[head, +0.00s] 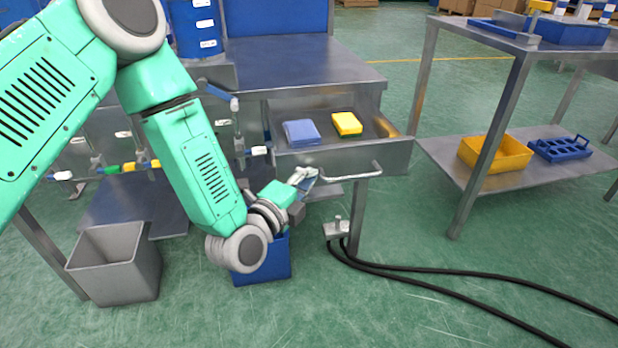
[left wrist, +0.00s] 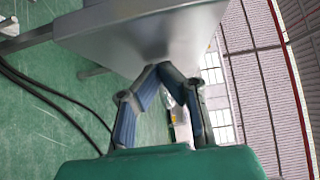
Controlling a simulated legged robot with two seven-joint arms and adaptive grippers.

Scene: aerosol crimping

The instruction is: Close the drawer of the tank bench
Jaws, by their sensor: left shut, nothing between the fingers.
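The drawer (head: 393,157) of the tank bench (head: 300,62) is pulled open, with its grey metal front and bar handle (head: 350,174) facing me. A blue pad (head: 301,132) and a yellow pad (head: 347,123) lie inside it. My left gripper (head: 306,175) is at the left end of the handle, close to the drawer front; I cannot tell if it touches. In the left wrist view its fingers (left wrist: 165,72) meet at the tips with nothing between them, against a grey metal panel (left wrist: 140,38). My right gripper is not in view.
A grey bin (head: 115,265) and a blue bin (head: 262,262) stand on the floor below. A pedal (head: 337,229) with black hoses (head: 440,287) lies right of them. A side table (head: 520,45) with a yellow tray (head: 497,152) on its shelf stands right.

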